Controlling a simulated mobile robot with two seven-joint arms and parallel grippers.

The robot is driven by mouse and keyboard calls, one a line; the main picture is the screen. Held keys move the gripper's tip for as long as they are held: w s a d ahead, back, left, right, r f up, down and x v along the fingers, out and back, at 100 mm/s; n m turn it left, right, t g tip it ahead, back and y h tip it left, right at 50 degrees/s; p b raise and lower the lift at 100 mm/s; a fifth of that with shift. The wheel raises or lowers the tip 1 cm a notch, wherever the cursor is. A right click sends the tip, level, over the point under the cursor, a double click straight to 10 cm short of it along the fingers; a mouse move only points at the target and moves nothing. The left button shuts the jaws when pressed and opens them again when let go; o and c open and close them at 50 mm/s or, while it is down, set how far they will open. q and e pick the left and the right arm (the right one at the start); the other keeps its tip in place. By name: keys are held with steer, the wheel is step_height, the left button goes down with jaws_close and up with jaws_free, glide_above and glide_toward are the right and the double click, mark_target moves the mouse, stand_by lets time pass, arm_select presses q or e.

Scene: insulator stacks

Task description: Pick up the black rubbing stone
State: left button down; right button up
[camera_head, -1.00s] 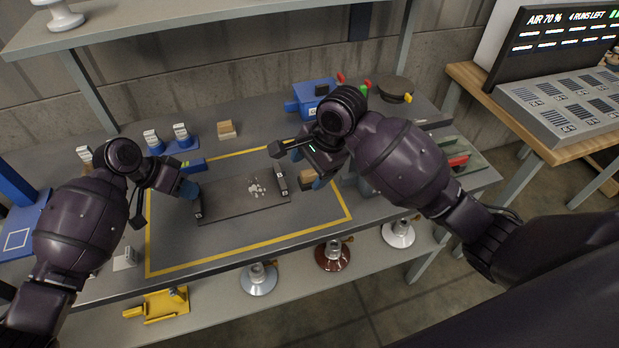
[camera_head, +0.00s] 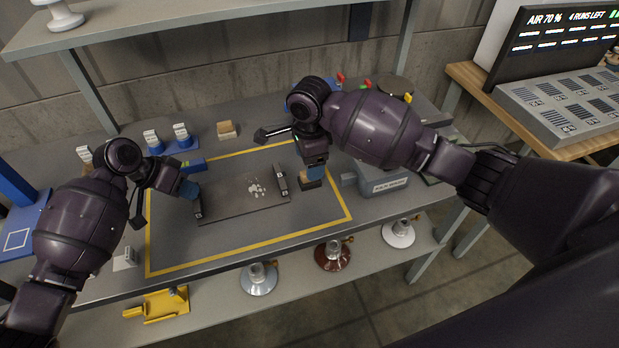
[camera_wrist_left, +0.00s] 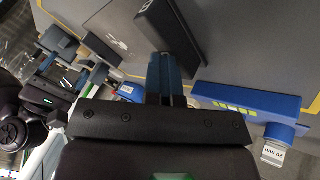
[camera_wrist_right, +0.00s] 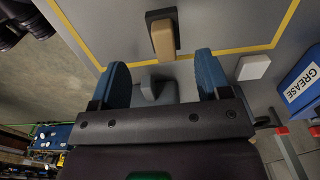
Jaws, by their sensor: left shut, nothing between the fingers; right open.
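A black block with a tan wooden top, which looks like the rubbing stone (camera_wrist_right: 162,35), lies on the grey bench just ahead of my right fingers in the right wrist view. In the head view its dark base (camera_head: 311,184) shows partly below my right gripper (camera_head: 315,172), which hides much of it. My right gripper (camera_wrist_right: 163,68) is open, with its blue fingers apart and nothing held. My left gripper (camera_head: 189,191) is shut and empty beside the left black bar (camera_head: 198,208) of the dark plate. Its closed fingers also show in the left wrist view (camera_wrist_left: 165,78), close to that bar.
The dark plate (camera_head: 230,205) with white bits lies inside a yellow outline. A grey labelled box (camera_head: 385,185) stands right of my right gripper. A blue GREASE container (camera_wrist_right: 303,85) and a white block (camera_wrist_right: 253,67) lie right in the right wrist view.

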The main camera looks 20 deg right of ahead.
steer(key=shift+w+f, duration=0.15)
steer(key=shift+f, duration=3.25)
steer(key=c, duration=1.2)
steer(key=shift+o, duration=0.2)
steer(key=shift+r, duration=5.05)
